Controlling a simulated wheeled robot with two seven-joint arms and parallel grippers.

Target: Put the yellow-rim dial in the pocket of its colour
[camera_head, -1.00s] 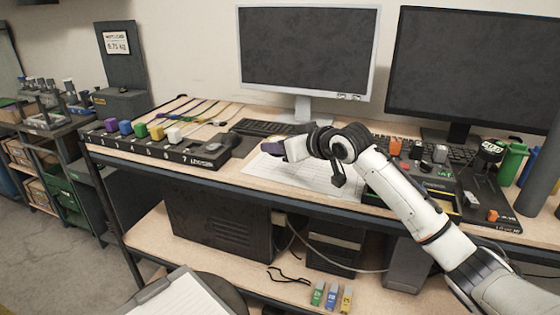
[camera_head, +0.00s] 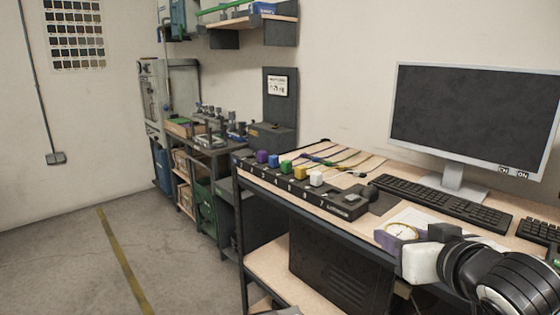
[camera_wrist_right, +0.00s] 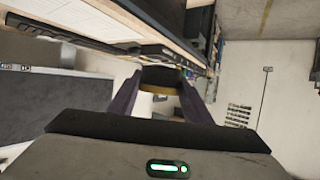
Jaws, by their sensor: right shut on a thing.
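My right gripper (camera_head: 399,237) has purple fingers and is shut on the yellow-rim dial (camera_head: 402,230). The dial has a pale round face in a yellow rim and is held above the front edge of the desk. In the right wrist view the dial (camera_wrist_right: 160,90) shows edge-on between the two fingers, dark with a yellow band. I cannot make out a yellow pocket in these views. My left gripper is not in view.
A shelf unit (camera_head: 205,150) with equipment stands beyond the desk's left end. Open floor (camera_head: 75,265) lies at left.

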